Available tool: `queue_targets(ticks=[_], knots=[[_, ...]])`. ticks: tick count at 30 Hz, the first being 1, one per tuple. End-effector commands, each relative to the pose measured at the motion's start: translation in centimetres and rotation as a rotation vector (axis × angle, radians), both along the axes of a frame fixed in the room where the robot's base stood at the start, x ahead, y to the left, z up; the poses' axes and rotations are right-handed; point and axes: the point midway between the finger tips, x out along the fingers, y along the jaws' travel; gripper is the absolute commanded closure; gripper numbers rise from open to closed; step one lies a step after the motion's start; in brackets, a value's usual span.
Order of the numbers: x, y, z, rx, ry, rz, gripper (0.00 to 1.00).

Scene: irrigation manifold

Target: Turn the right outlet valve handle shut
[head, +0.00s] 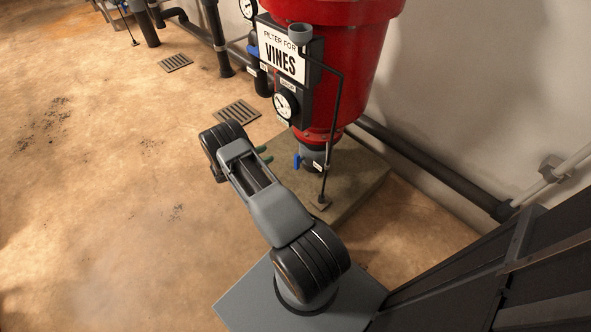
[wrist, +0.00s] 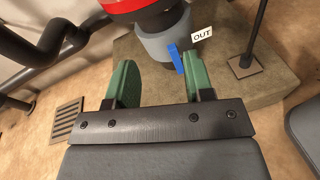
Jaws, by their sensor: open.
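The outlet valve handle is a small blue lever (head: 296,162) low on the grey fitting (head: 312,157) under the red filter tank (head: 330,60). The blue lever also shows in the wrist view (wrist: 175,58), hanging slanted on the grey fitting beside a white OUT tag (wrist: 202,34). My gripper (wrist: 153,82) is open with green fingers apart and nothing between them. The lever appears just beyond the right finger, near its tip; I cannot tell whether they touch. In the head view only the green fingertips (head: 264,155) show past my arm.
The tank stands on a concrete pad (head: 350,190). A thin black post (head: 325,165) rises right of the valve. A gauge (head: 285,104) and a VINES sign (head: 282,55) sit above. A dark pipe (head: 430,165) runs along the wall. Floor at left is clear around a drain grate (head: 237,111).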

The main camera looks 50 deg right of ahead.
Motion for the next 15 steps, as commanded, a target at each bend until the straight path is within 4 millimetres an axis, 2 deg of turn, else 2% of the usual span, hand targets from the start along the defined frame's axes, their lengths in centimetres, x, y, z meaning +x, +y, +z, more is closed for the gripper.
queue_targets(ticks=[1,3,6,10,15], knots=[[-0.4,-0.3,-4.1,-0.025,0.047,0.029,0.52],[-0.7,-0.6,-7.1,-0.057,0.093,0.067,0.52],[-1.2,-0.9,-10.2,-0.09,0.142,0.109,0.52],[-1.6,-1.1,-12.5,-0.115,0.179,0.144,0.52],[-1.9,-2.6,-13.4,-0.125,0.193,0.156,0.52]])
